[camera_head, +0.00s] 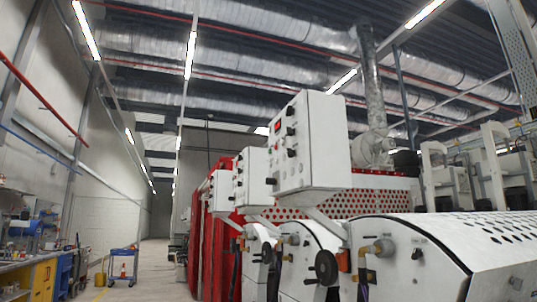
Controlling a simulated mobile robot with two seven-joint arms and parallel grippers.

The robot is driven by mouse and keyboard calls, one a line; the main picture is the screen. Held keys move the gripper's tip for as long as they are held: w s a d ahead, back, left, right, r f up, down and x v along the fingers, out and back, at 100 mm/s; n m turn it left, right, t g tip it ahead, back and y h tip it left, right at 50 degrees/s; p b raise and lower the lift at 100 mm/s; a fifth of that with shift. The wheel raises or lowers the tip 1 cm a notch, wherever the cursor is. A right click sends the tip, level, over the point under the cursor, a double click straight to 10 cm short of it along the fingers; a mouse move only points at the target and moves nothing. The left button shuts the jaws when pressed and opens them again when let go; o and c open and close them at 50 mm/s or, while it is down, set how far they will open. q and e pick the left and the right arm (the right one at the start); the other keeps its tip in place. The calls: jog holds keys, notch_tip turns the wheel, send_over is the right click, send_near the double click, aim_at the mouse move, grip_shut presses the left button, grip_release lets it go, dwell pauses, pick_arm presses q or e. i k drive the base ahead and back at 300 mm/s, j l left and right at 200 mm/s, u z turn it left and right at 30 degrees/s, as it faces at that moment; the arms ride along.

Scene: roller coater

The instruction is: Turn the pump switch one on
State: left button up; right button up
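A row of white control boxes runs along the roller coater; the nearest control box (322,140) carries a small red display and several black knobs on its left face. A small black rotary knob (417,254) sits on the nearest white machine housing (435,272), below faint lettering too small to read. I cannot tell which of these knobs is pump switch one, or its position. Neither of my grippers is in view.
Black handwheels (326,266) and brass-coloured fittings (383,248) stick out from the machine fronts. A red perforated guard (345,205) stands behind them. A workbench (38,272) and a blue trolley (123,266) are at the left. The aisle floor (150,275) between is clear.

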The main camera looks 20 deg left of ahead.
aim_at(290, 153)
jog(key=j+u, duration=0.1)
jog(key=j, duration=0.8)
jog(key=i+j, duration=0.1)
jog(key=j, duration=0.2)
jog(key=i+j+u, duration=0.1)
jog(key=j, duration=0.25)
jog(key=i+j, duration=0.15)
jog(key=j, duration=0.15)
jog(key=i+j+u, duration=0.1)
jog(key=i+j, duration=0.25)
jog(key=i+j+u, duration=0.15)
jog(key=i+j, duration=0.15)
jog(key=i, duration=0.2)
